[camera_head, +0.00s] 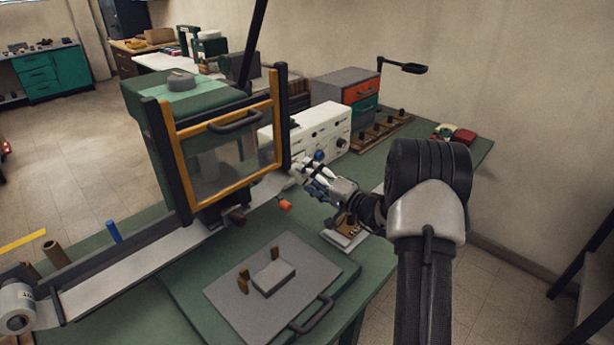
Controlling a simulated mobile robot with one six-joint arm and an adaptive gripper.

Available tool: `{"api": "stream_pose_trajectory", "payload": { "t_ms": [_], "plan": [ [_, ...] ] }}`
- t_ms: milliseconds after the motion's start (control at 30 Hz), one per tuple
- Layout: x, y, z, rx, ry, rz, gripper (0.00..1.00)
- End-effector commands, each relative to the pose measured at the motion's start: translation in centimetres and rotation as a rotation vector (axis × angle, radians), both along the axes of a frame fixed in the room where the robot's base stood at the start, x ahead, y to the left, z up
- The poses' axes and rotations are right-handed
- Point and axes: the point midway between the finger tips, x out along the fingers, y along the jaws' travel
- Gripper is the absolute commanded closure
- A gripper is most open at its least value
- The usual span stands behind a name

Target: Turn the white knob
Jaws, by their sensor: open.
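A white box (318,128) with several small dark knobs on its front stands at the back of the green bench. A blue round knob (319,155) shows low on its front, just above my gripper. I cannot make out a white knob for certain; my gripper covers part of the box's lower front. My gripper (300,174) is open, in front of the lower left part of the box and close to the yellow-framed machine. I cannot tell whether it touches anything, and nothing shows held in it.
A green machine (185,100) with a yellow-framed guard (228,128) stands left of my gripper. An orange knob (286,205) sits below it. A grey plate (228,297) with a handle lies in front. Drawers (347,84) and a red object (464,136) stand at the back right.

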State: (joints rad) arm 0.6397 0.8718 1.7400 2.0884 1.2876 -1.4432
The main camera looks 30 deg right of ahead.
Motion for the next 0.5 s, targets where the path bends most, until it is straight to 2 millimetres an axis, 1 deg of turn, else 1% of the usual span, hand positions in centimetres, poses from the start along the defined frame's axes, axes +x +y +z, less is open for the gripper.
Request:
{"api": "stream_pose_trajectory", "payload": {
  "t_ms": [33,300,400,500],
  "plan": [
    [-0.9,-0.4,0.1,0.000,0.000,-0.003,0.31],
    [-6.4,-2.5,0.1,0.000,0.000,-0.004,0.31],
    [-8.0,-3.0,0.1,0.001,-0.001,-0.003,0.31],
    [-9.1,-3.3,0.1,-0.001,-0.001,-0.001,0.31]
  ]
}}
